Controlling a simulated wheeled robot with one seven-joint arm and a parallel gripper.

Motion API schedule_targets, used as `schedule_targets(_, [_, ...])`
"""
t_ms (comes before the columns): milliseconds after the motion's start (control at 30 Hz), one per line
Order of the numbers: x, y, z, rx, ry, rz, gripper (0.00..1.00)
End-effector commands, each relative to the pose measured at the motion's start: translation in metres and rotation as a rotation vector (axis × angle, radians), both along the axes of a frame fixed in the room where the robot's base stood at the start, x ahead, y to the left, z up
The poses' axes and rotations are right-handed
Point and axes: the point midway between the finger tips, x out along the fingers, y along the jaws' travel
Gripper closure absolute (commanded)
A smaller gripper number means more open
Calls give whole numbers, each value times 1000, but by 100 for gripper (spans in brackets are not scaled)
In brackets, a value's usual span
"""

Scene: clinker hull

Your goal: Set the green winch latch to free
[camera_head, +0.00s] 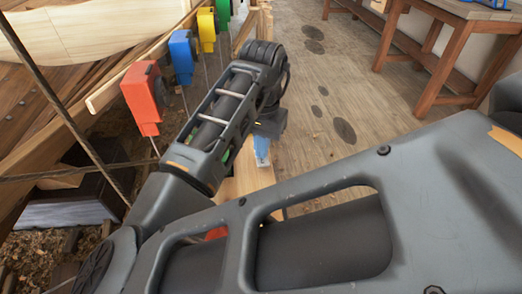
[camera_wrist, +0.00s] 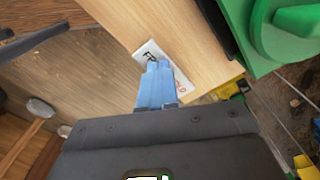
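A green winch (camera_wrist: 262,28) with a rounded green part (camera_wrist: 298,28) fills the upper right of the wrist view, close beside my gripper. I cannot tell for sure which part is its latch or how it is set. A white label (camera_wrist: 150,52) with dark marks lies on the pale wooden board (camera_wrist: 190,45), partly behind the fingers. My gripper (camera_wrist: 157,66) has light blue fingers that look closed together, with nothing visible between them. In the head view my gripper (camera_head: 262,150) is over the board's end, and my arm mostly hides green pieces (camera_head: 225,156) beside it.
Red (camera_head: 143,98), blue (camera_head: 182,58), yellow (camera_head: 206,30) and green (camera_head: 222,14) winch-like units line the hull at upper left. A rope crosses at left. A workbench (camera_head: 470,12) stands at upper right. The wooden floor (camera_head: 335,85) between is open.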

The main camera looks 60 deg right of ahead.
Motion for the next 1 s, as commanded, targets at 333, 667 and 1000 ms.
schedule_targets(333, [0,0,1,0,1,0,100])
schedule_targets(667, [0,0,25,-1,0,1,100])
schedule_targets(1000, [0,0,50,0,0,1,100])
